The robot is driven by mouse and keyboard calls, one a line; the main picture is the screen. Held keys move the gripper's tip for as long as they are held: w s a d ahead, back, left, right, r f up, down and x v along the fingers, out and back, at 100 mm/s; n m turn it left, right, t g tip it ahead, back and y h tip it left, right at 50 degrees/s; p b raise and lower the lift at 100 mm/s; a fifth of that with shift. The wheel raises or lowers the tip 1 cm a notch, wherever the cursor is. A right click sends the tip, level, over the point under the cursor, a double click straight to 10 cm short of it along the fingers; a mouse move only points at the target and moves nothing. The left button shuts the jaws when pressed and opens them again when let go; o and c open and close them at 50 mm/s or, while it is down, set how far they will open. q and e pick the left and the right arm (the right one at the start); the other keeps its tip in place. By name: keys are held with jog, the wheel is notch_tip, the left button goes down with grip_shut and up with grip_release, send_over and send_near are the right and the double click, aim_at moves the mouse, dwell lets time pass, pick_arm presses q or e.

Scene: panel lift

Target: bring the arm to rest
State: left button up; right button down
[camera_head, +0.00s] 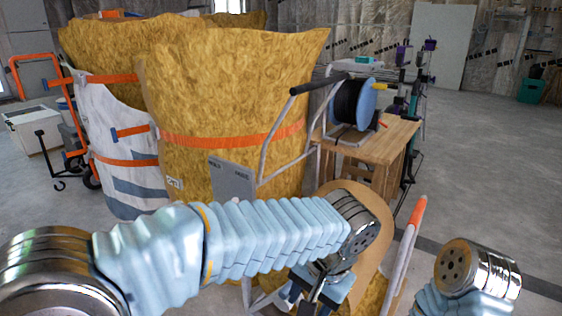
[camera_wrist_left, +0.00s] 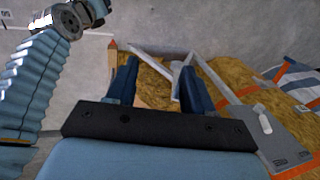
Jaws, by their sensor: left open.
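My left arm, in a light-blue ribbed sleeve, reaches across the lower part of the head view from the left. My left gripper (camera_head: 322,292) hangs below its wrist, in front of the trolley with the insulation, and its fingers are partly cut off by the bottom edge. In the left wrist view my left gripper (camera_wrist_left: 156,85) has its two dark-blue fingers wide apart with nothing held between them. Part of my right arm shows at the lower right of the head view and at the left of the wrist view; its gripper is out of sight.
Tall yellow insulation rolls (camera_head: 230,90) with orange straps stand on a tubular trolley (camera_head: 266,150) close ahead. A grey plate (camera_head: 232,180) is fixed there. A wooden table (camera_head: 385,135) carries a cable reel (camera_head: 356,103). The concrete floor (camera_head: 490,150) at right is clear.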

pick_arm(q)
jog(key=w+a+f+n+g+h+p, duration=0.1)
jog(key=a+f+h, duration=0.15)
jog(key=f, duration=0.75)
jog(key=w+a+f+n+g+h+p, duration=0.1)
jog(key=a+f, duration=0.2)
jog(key=f, duration=0.6)
jog(key=s+a+f+n+h+p, duration=0.1)
jog(key=s+a+f+n, duration=0.2)
jog(key=s+a+f, duration=0.2)
jog(key=s+a+f+n+t+h+p, duration=0.1)
jog(key=s+a+f+n, duration=0.3)
jog(key=f, duration=0.7)
jog(key=shift+s+a+h, duration=0.35)
jog(key=shift+s+a, duration=0.05)
jog(key=shift+a, duration=0.85)
pick_arm(e)
jog(key=r, duration=0.1)
jog(key=a+r, duration=0.1)
jog(key=r, duration=0.1)
jog(key=s+r, duration=0.1)
jog(key=shift+a+r, duration=0.15)
